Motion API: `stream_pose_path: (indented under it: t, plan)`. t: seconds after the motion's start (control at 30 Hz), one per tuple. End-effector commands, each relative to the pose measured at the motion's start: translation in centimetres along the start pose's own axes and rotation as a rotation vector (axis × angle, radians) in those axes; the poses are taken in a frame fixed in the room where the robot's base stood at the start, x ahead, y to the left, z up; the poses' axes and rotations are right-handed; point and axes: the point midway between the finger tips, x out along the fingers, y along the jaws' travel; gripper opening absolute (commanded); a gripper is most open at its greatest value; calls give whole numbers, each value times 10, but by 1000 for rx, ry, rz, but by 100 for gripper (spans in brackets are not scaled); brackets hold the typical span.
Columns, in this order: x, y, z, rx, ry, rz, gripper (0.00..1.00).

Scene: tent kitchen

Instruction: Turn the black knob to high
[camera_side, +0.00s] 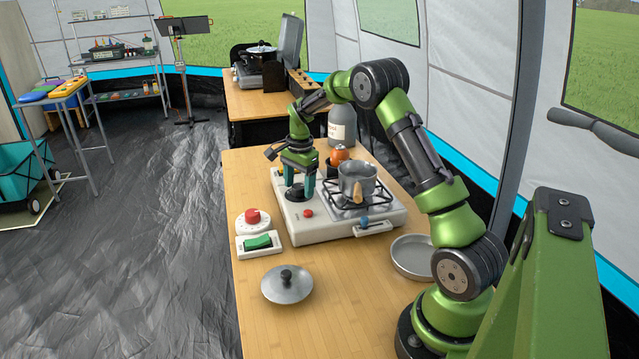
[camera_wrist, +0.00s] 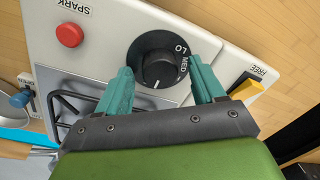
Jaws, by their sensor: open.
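The black knob (camera_side: 295,194) is on the left part of the white stove (camera_side: 335,230), and it also shows in the wrist view (camera_wrist: 158,68). The dial around it reads "LO" and "MED"; no high mark is readable. A white line on the knob points toward the bottom of the wrist picture, away from "LO". My gripper (camera_side: 298,187) is open above the knob. In the wrist view its teal fingers (camera_wrist: 161,72) stand on either side of the knob. I cannot tell whether they touch it.
A red spark button (camera_wrist: 69,35) and a yellow lever (camera_wrist: 246,89) marked "FREE" flank the dial. A pot (camera_side: 357,182) stands on the burner grate. A red knob (camera_side: 252,216), green switch (camera_side: 258,242), lid (camera_side: 287,285) and round pan (camera_side: 410,256) are nearby. The front table is mostly clear.

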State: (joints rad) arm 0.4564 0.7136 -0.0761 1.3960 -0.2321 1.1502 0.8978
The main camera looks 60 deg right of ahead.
Motion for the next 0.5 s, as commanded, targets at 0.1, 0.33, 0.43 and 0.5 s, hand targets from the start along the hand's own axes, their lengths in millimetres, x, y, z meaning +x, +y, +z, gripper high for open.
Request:
stream_pose_path:
  t: [0.1,0.33,0.43,0.5]
  plan:
    - [1,0,0,0,0,0,68]
    - [1,0,0,0,0,0,55]
    - [1,0,0,0,0,0,39]
    - [1,0,0,0,0,0,29]
